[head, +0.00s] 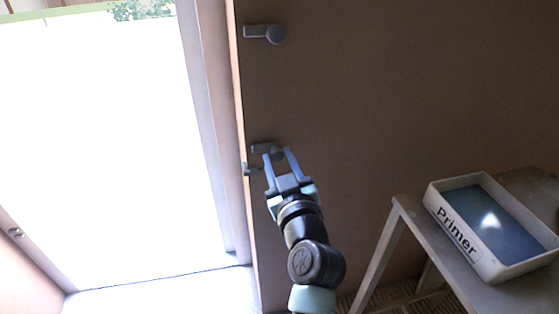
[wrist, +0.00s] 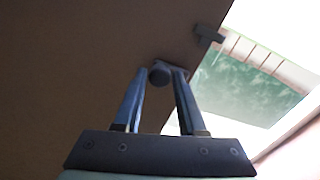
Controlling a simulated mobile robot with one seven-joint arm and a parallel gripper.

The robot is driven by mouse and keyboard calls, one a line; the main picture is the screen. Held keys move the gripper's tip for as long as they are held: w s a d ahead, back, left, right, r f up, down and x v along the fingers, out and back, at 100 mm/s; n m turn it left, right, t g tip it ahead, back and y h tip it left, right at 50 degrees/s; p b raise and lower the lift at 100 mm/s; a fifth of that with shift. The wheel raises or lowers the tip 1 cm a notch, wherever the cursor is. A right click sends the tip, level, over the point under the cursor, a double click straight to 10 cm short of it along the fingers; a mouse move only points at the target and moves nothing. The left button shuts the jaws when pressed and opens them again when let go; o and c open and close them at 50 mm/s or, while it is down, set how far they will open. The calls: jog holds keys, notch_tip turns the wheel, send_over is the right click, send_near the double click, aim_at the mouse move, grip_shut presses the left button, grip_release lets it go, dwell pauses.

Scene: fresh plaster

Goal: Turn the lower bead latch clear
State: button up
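The lower bead latch (head: 261,147) is a small grey bar on the brown panel, near its left edge beside the bright opening. Its bar lies roughly level and points left. Its round pivot end (wrist: 159,76) shows in the wrist view, between the fingertips or just beyond them. My gripper (head: 278,153) is open, with its two blue fingers apart at the latch's right end. I cannot tell whether they touch it. The fingers partly hide the latch in the head view.
The upper latch (head: 264,33) is on the same panel above, its bar also pointing left. A small grey fitting (head: 251,169) sits at the panel's edge just below the lower latch. A white tray (head: 458,241) marked Primer stands on a bench (head: 406,213) at right.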

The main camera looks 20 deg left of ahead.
grip_shut()
jog(key=shift+m, duration=0.3)
jog(key=m, duration=0.3)
jog(key=shift+m+p, duration=0.3)
jog(key=shift+p, duration=0.05)
jog(key=m+p, duration=0.1)
jog(key=m, duration=0.3)
jog(key=shift+m, duration=0.3)
jog(key=m+p, duration=0.2)
jog(key=m, duration=0.2)
jog(key=shift+m, duration=0.3)
jog(key=shift+m+p, duration=0.9)
jog(key=shift+m, duration=1.3)
